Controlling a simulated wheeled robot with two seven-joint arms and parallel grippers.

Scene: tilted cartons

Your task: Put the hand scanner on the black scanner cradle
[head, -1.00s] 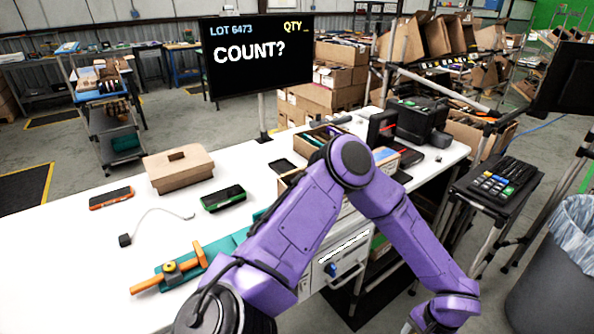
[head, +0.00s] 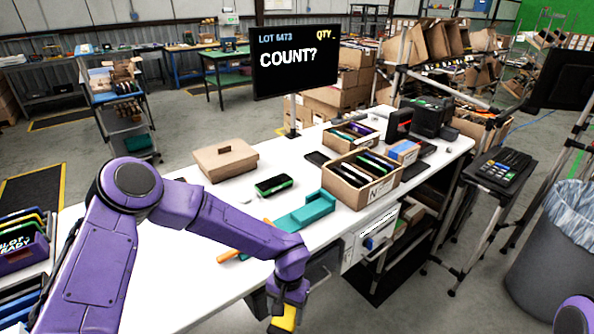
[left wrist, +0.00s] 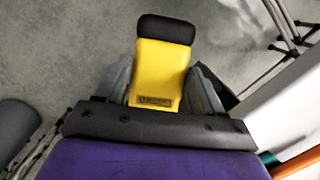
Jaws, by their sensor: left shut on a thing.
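The hand scanner, yellow with a black end, shows in the left wrist view (left wrist: 160,62) between the two fingers of my left gripper (left wrist: 161,88), which is shut on it. In the head view only a yellow part of the scanner (head: 284,319) shows at the bottom edge, under my left gripper (head: 287,301). They are in front of the table's near edge, over the floor. A black upright device with a red part (head: 398,124) stands at the table's far right; I cannot tell whether it is the black scanner cradle. My right gripper is out of view.
The white table (head: 215,287) holds a teal tray (head: 306,212), a lidded brown box (head: 226,161), a green-edged handheld (head: 274,185) and an open carton of dark items (head: 348,196). A keypad stand (head: 497,176) and bin (head: 545,262) stand right.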

